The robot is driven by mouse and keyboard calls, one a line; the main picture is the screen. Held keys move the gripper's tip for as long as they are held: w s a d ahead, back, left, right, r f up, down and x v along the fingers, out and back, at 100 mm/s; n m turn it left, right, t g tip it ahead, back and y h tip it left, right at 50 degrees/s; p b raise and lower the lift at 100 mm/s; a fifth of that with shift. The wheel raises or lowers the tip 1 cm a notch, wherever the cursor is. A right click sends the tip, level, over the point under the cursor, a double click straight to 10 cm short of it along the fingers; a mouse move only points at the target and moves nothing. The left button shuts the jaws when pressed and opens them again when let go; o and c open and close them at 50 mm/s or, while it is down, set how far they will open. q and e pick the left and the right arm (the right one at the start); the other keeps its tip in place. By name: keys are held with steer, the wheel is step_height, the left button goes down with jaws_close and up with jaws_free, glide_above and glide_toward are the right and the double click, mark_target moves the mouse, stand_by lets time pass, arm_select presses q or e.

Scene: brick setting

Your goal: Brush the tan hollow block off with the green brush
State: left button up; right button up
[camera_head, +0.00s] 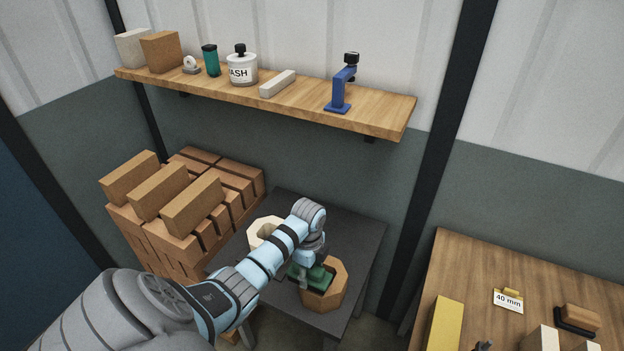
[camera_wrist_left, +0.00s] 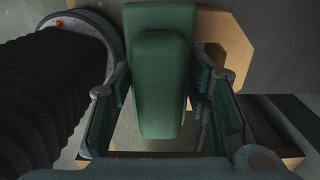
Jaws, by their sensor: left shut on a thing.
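The tan hollow block (camera_head: 334,291) stands on the small dark table (camera_head: 358,233), near its front right corner. My left gripper (camera_head: 308,278) is above the block's left side, shut on the green brush (camera_head: 322,272). In the left wrist view the brush (camera_wrist_left: 160,85) fills the middle between the fingers of the gripper (camera_wrist_left: 160,110). The block (camera_wrist_left: 232,45) shows there behind and to the right of the brush. The brush's underside is hidden, so I cannot tell whether it touches the block. My right gripper is not clearly in view.
A cream hollow block (camera_head: 262,231) stands on the dark table, left of my forearm. Stacked bricks (camera_head: 180,205) are at the left. A wall shelf (camera_head: 300,103) hangs above. A wooden table (camera_head: 470,270) at the right holds a yellow block (camera_head: 444,325) and a "40 mm" card (camera_head: 508,300).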

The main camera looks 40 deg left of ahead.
mark_target(321, 283)
arm_select(q)
steer(key=shift+s+f, duration=0.3)
steer(key=shift+s+d+f, duration=0.1)
steer(key=shift+d+f, duration=0.25)
steer(key=shift+f, duration=0.4)
steer(key=shift+c, duration=1.2)
steer(key=shift+d, duration=0.35)
steer(key=shift+w+d, duration=0.75)
steer(key=shift+d, duration=0.35)
steer(key=shift+w, duration=0.1)
steer(key=a, duration=0.1)
steer(key=s+a, duration=0.1)
steer(key=a, duration=0.1)
steer(key=shift+s+a, duration=0.35)
steer(key=shift+s, duration=0.05)
step_height(321, 283, up, 2)
steer(key=shift+w+r, duration=0.15)
steer(key=shift+r, duration=0.1)
steer(key=shift+w+r, duration=0.1)
steer(key=shift+r, duration=2.75)
arm_select(e)
steer(key=shift+s, duration=0.2)
